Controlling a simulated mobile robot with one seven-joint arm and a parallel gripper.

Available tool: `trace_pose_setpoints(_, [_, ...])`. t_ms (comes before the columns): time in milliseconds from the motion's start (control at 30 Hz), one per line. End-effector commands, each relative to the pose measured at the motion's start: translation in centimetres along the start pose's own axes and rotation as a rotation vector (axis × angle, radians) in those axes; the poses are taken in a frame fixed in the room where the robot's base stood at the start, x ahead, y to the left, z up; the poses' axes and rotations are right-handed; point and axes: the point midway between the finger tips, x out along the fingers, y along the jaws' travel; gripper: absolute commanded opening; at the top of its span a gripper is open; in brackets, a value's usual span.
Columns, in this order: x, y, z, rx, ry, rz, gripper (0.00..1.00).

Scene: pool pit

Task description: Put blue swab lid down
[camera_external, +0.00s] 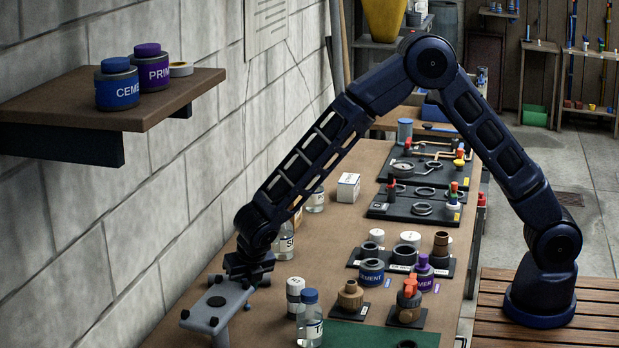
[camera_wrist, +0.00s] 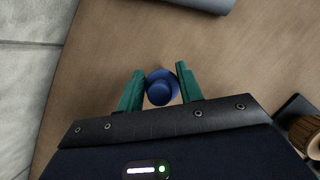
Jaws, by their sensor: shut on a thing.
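The blue swab lid (camera_wrist: 161,87) is a small round blue piece with a raised centre. In the wrist view it sits between the two green fingers of my gripper (camera_wrist: 160,88), which is shut on it. Bare brown tabletop shows around and beyond it; I cannot tell whether the lid touches the table. In the external view my gripper (camera_external: 243,277) is low at the wall side of the workbench. Its fingertips and the lid are not clear there. A CEMENT can (camera_external: 371,271) with a blue label and a PRIMER can (camera_external: 423,274) stand on the bench to the right.
A grey bracket-like piece (camera_external: 215,306) with black knobs is close by my gripper. A blue-capped bottle (camera_external: 310,318) and a white-capped bottle (camera_external: 294,295) stand just right. Brown fittings (camera_external: 350,296) and black trays are further right. The wall and shelf (camera_external: 150,98) bound the left.

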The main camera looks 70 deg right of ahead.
Motion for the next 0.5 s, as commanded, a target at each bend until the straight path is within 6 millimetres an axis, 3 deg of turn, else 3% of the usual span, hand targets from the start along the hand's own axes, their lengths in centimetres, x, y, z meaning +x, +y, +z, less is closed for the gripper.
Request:
trace_pose_setpoints(67, [0.22,-0.02,-0.11,-0.001,0.0,-0.001,0.15])
trace_pose_setpoints(100, [0.21,-0.01,-0.1,0.0,0.0,-0.001,0.42])
trace_pose_setpoints(200, [0.19,-0.01,-0.09,0.0,0.0,0.0,0.58])
trace_pose_setpoints(500, [0.05,0.0,-0.02,0.0,0.0,0.0,0.58])
